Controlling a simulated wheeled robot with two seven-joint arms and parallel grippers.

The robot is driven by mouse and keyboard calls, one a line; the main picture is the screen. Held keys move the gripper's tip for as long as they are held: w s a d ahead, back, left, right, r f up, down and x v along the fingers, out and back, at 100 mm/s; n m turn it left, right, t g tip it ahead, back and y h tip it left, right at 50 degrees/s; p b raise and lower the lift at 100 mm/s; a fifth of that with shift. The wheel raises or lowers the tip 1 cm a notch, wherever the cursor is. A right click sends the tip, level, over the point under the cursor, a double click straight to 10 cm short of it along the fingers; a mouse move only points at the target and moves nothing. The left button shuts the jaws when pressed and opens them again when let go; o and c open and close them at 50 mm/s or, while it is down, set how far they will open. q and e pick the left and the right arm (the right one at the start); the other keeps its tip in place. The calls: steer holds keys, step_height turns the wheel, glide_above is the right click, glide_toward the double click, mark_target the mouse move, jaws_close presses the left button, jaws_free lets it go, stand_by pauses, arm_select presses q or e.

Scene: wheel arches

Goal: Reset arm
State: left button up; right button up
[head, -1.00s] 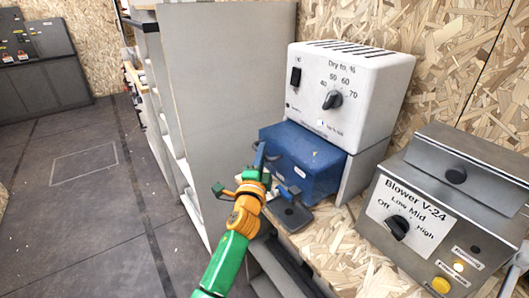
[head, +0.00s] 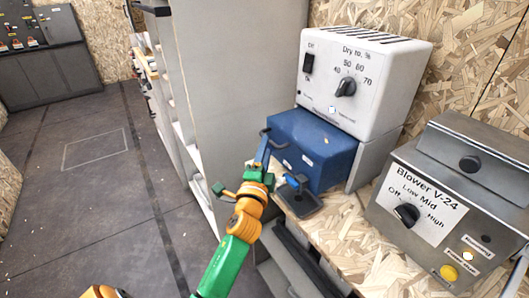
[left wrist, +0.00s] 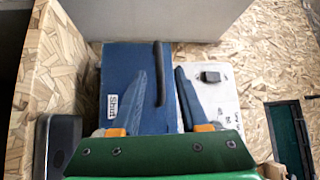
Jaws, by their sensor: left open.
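My left gripper (head: 279,158) is open, its two blue fingers apart in front of the blue drawer (head: 322,158) of the white dryer box (head: 385,85). In the left wrist view, the open left gripper (left wrist: 160,78) points at the blue drawer (left wrist: 118,75), which has a "Shut" label. The drawer's dark handle (left wrist: 159,65) appears between the fingertips; I cannot tell whether they touch it. The drawer sticks out from under the dryer box. My right gripper is not in view.
A grey blower box (head: 440,215) stands right of the dryer on the chipboard bench (head: 355,240). A dark flat device (head: 298,203) lies below the drawer. A tall grey cabinet (head: 230,80) stands left of the drawer. The floor (head: 70,200) at left is open.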

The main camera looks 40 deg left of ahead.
arm_select(q)
steer(key=v, duration=0.3)
steer(key=shift+s, duration=0.2)
